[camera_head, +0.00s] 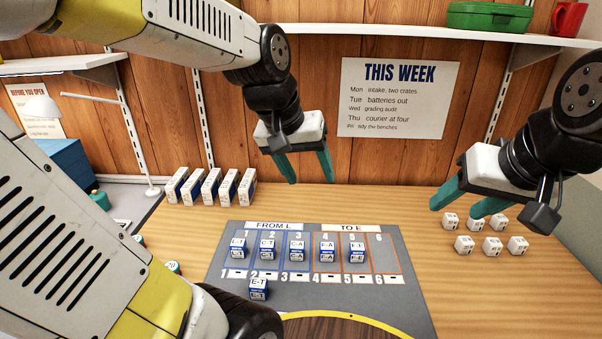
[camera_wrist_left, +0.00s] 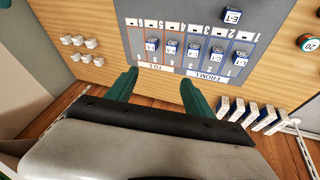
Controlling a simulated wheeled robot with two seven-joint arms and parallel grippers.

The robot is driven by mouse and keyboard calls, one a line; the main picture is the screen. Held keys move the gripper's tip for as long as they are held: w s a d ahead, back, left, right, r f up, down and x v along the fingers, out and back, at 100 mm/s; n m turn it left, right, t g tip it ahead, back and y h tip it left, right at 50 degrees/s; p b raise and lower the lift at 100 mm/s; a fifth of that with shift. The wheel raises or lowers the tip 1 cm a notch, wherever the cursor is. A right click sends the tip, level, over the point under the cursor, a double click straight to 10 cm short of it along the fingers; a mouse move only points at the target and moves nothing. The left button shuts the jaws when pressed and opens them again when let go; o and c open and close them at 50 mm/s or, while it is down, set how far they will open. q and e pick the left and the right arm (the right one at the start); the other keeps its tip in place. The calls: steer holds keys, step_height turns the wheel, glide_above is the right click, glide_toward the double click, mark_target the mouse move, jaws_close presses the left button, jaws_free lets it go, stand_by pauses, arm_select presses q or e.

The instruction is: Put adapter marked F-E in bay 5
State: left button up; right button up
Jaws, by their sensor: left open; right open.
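A grey mat (camera_head: 340,297) on the table has numbered bays 1 to 6, with 1–3 under FROM L and 4–6 under TO E. Small blue-and-white adapters stand in bays 1 to 5. Bay 5 holds an adapter (camera_head: 357,252) whose marking is too small to read surely. Bay 6 (camera_head: 381,254) is empty. An adapter marked E-T (camera_head: 258,289) stands in front of bay 2, outside the bays; it also shows in the left wrist view (camera_wrist_left: 232,17). My left gripper (camera_head: 310,182) is open and empty above the mat's back edge. My right gripper (camera_head: 457,211) is open and empty, right of the mat.
Several boxes (camera_head: 210,187) stand in a row behind the mat at left. Several white cubes (camera_head: 492,224) lie right of the mat. Round green-sided pieces (camera_head: 173,267) are at left. A dark round board with a yellow rim (camera_head: 345,316) is at the front edge.

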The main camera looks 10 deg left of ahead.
arm_select(q)
steer(key=s+a+r+t, duration=0.1)
steer(key=s+a, duration=0.1)
steer(key=s, duration=0.4)
steer(key=shift+s+a+r+m+t, duration=0.15)
steer(key=shift+s+r+m+t, duration=0.15)
steer(key=shift+m+t, duration=0.1)
stand_by(0.7)
